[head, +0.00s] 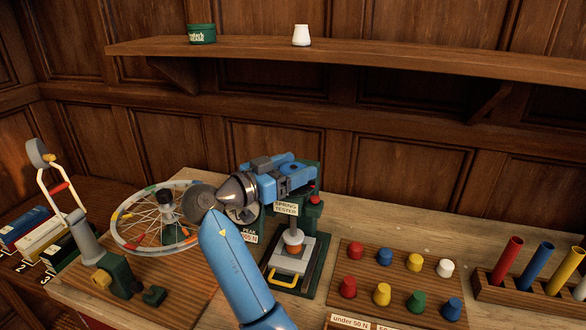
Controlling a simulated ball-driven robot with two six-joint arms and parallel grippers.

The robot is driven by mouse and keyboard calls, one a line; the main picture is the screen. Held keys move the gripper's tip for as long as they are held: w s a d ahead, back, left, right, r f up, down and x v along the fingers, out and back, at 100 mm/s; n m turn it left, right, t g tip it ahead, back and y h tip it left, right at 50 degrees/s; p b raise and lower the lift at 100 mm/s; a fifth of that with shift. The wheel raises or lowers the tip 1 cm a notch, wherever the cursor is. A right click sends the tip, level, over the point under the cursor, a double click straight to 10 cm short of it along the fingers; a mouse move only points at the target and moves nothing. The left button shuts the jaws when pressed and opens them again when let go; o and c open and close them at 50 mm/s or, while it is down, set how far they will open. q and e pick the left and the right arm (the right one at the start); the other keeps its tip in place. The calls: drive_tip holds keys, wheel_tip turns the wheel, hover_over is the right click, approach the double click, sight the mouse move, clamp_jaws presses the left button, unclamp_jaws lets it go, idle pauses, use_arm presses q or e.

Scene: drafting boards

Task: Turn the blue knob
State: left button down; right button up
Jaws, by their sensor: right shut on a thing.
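The green spring tester (307,228) stands on the bench, with a "SPRING TESTER" label, an orange-and-white piece on its lower plate and a yellow handle at its front. My right arm reaches up from the bottom. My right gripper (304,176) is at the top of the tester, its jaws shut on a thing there. The jaws largely hide what they hold, and I take it to be the blue knob at the tester's head. A small red part (314,198) shows just below the jaws. My left gripper is not in view.
A spoked wheel (122,236) lies left of my right arm. A wooden board (350,255) with several coloured pegs and a rack of coloured tubes (484,287) stand to the right. A shelf (400,58) with a green tin (201,34) and white pot (301,36) runs above.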

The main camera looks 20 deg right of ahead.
drive_tip(key=o, duration=1)
drive_tip(key=shift+c, duration=0.2)
drive_tip(key=b+v, duration=0.1)
drive_tip(key=v, duration=0.9)
drive_tip(key=shift+a+b, duration=0.3)
drive_tip(key=shift+a, duration=0.05)
